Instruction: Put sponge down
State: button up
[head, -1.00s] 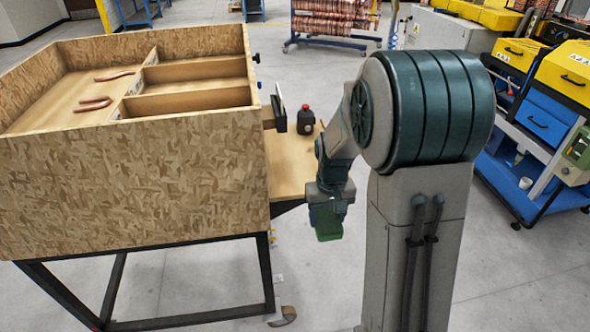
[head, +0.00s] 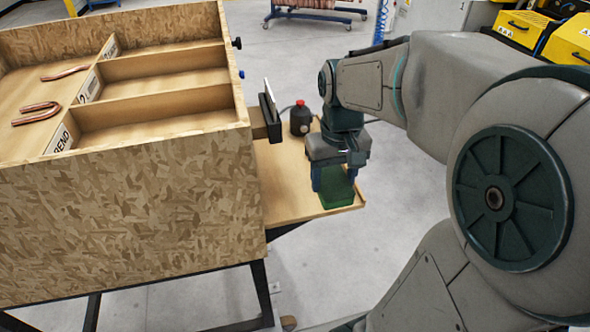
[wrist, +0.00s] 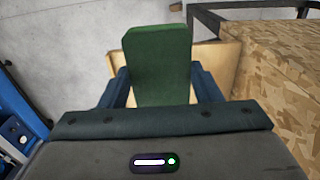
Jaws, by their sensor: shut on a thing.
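The green sponge (head: 337,189) is held in my gripper (head: 333,182), between its two blue fingers. It hangs over the outer end of the wooden side shelf (head: 290,200), to the right of the big wooden box. In the wrist view the sponge (wrist: 158,62) stands out beyond the fingers of my gripper (wrist: 160,88), with part of the light wooden shelf (wrist: 212,62) behind it. I cannot tell whether the sponge's underside touches the shelf.
A dark bottle with a red cap (head: 301,118) stands on the shelf behind my gripper. The wooden box (head: 130,205) has compartments, with bent copper tubes (head: 38,112) in the left one. A dark upright panel (head: 270,114) is fixed at the box's right side. Open floor lies right of the shelf.

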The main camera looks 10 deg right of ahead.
jog(key=w+a+f, duration=0.1)
jog(key=w, duration=0.1)
jog(key=w+a+f, duration=0.2)
jog(key=w+a+f+p, duration=0.1)
jog(key=w, duration=0.1)
jog(key=shift+w+a+f, duration=0.15)
jog(key=shift+a+f, duration=0.05)
jog(key=shift+f, duration=2.15)
jog(key=shift+f, duration=0.25)
jog(key=o, duration=0.9)
jog(key=shift+r, duration=0.1)
